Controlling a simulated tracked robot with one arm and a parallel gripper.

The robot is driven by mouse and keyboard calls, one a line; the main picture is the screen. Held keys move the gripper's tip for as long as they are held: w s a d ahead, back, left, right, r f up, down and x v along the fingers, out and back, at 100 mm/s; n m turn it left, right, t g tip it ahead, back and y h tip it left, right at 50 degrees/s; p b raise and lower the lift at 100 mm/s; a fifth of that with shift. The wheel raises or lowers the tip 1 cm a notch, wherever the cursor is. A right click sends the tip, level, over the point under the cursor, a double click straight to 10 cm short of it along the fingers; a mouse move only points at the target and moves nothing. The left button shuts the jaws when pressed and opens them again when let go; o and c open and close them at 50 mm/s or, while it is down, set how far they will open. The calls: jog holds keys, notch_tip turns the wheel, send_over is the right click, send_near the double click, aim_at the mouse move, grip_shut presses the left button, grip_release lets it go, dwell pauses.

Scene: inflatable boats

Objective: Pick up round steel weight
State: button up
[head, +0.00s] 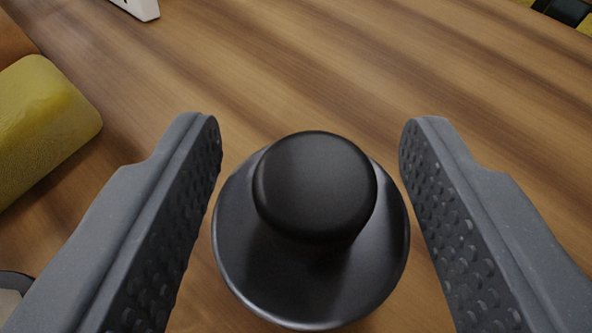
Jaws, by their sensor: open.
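A round black weight (313,270) with a wide round base and a thick knob (315,185) on top stands upright on the wooden surface, in the lower middle of the head view. My gripper (311,135) is open, with one grey studded finger to the left of the weight and one to the right. The fingers straddle it, and gaps show between each fingertip and the knob. I cannot tell whether the finger pads touch the base lower down.
The wooden surface (300,60) is clear beyond the weight. A yellow rounded block (45,120) lies at the left. A white object (143,8) is at the top left, and a black and yellow thing (566,12) at the top right. Part of a dark-rimmed object (14,285) shows at the lower left.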

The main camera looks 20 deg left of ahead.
jog(key=shift+x, duration=1.15)
jog(key=shift+f, duration=0.1)
grip_shut()
jog(key=shift+s, duration=0.1)
jog(key=shift+r, duration=0.45)
notch_tip(320, 180, up, 3)
jog(key=shift+r+p, duration=0.1)
jog(key=shift+p, duration=0.35)
jog(key=s+d+r+b, duration=0.1)
jog(key=s+d+b, duration=0.6)
jog(key=s, duration=0.6)
jog(key=shift+s+d, duration=0.3)
jog(key=shift+d, duration=0.1)
